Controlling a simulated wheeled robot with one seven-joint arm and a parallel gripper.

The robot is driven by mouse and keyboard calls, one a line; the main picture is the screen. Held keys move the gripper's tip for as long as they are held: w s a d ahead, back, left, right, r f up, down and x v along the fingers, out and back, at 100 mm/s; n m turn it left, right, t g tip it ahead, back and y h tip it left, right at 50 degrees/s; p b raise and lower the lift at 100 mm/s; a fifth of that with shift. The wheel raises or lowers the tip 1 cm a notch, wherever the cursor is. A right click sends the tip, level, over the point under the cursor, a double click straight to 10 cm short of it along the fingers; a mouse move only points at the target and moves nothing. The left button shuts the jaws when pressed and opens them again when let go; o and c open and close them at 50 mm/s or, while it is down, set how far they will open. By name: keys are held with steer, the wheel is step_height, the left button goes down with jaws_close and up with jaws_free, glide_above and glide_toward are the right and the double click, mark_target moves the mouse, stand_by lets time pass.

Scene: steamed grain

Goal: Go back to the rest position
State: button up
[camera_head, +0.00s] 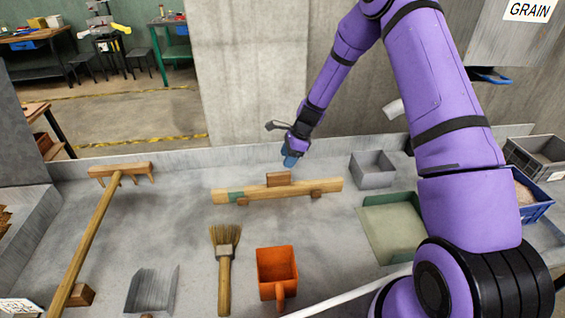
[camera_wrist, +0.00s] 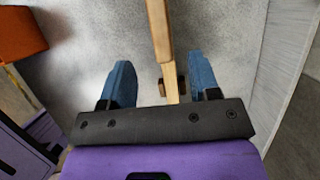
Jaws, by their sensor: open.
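My gripper (camera_head: 291,158) is at the end of my purple arm, above the far side of the grey concrete work surface (camera_head: 165,215). In the wrist view its two blue fingers (camera_wrist: 160,85) stand apart with nothing held between them. A wooden bar (camera_head: 333,187) with a green band and a brown block (camera_head: 279,179) on top lies on the surface just below and in front of the gripper. In the wrist view a wooden piece (camera_wrist: 158,28) appears beyond the fingers, in line with the gap, apart from them as far as I can tell.
An orange scoop (camera_head: 276,263), a brush (camera_head: 225,250), a metal scoop (camera_head: 153,290) and a long wooden rake (camera_head: 95,235) lie nearer. A grey bin (camera_head: 373,169), a green tray (camera_head: 392,228) and a blue crate (camera_head: 533,193) stand right. A concrete wall (camera_head: 250,75) rises behind.

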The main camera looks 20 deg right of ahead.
steer(key=shift+d+r, duration=0.1)
steer(key=shift+r, duration=0.5)
steer(key=s+r+n+t+h, duration=0.1)
steer(key=s+r+n, duration=0.35)
steer(key=r, duration=0.55)
steer(key=s+r+n+h, duration=0.1)
steer(key=s+r+n, duration=0.3)
steer(key=r, duration=0.5)
steer(key=s+r+n+t+h, duration=0.1)
steer(key=s+r+n, duration=0.1)
steer(key=s+r, duration=0.6)
steer(key=s+d+r+n+t, duration=0.1)
steer(key=s+r+n, duration=0.4)
steer(key=s, duration=0.7)
steer(key=s+d+r+n+t+h, duration=0.1)
steer(key=s+r+n, duration=0.3)
steer(key=s+r, duration=0.3)
steer(key=shift+s+d+n+h, duration=0.3)
steer(key=shift+s+d+n, duration=0.1)
steer(key=shift+s, duration=2)
